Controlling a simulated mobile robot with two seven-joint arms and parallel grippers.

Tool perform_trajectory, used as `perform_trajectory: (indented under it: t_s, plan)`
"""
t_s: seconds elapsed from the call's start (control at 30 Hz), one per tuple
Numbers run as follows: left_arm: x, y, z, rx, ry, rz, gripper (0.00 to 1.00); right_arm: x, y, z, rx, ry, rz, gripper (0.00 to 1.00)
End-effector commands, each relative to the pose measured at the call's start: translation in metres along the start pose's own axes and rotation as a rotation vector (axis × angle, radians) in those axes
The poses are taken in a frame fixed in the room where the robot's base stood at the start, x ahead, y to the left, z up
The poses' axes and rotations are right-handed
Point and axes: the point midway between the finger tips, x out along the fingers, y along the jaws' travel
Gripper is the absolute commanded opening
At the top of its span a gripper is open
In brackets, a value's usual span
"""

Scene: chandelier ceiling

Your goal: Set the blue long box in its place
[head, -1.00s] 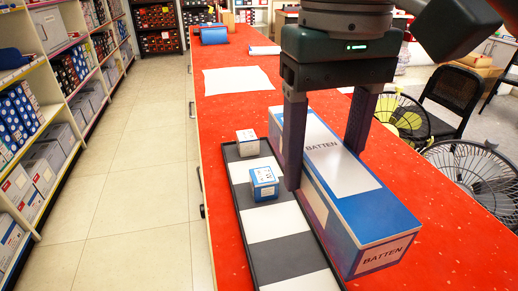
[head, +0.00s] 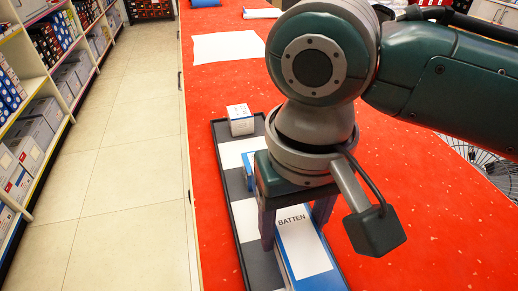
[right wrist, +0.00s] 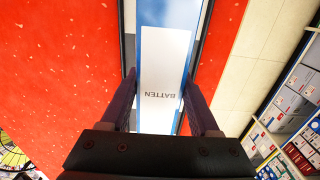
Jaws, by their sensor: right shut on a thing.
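The blue long box (head: 304,252), with a white label reading BATTEN, lies lengthwise over the tray (head: 243,213). My right gripper (head: 296,228) is shut across its sides from above. In the right wrist view the box (right wrist: 165,60) runs between the two fingers, with dark tray edges on both sides. I cannot tell whether its underside touches the tray floor. The tray has grey and white squares and a dark rim. My arm hides part of the box and the tray's right side. My left gripper is not in view.
A small white box (head: 240,120) stands at the tray's far end. A white sheet (head: 228,47) lies farther back on the red table (head: 222,85). The table's right side is mostly clear.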

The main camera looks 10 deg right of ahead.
Motion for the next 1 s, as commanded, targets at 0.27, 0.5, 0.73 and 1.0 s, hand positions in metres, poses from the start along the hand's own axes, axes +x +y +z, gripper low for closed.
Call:
perform_trajectory:
  t_s: [0.27,0.5,0.73,1.0]
  plan:
    - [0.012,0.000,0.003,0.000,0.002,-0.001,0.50,0.037,0.000,0.000,0.001,-0.001,0.000,0.00]
    - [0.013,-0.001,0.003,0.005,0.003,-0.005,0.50,0.048,0.000,-0.001,-0.001,0.002,-0.001,0.00]
    - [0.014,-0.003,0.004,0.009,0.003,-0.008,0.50,0.050,0.000,0.000,0.001,0.001,-0.001,0.00]
    - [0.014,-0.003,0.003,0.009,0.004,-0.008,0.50,0.050,0.000,0.000,0.001,0.001,-0.001,0.89]
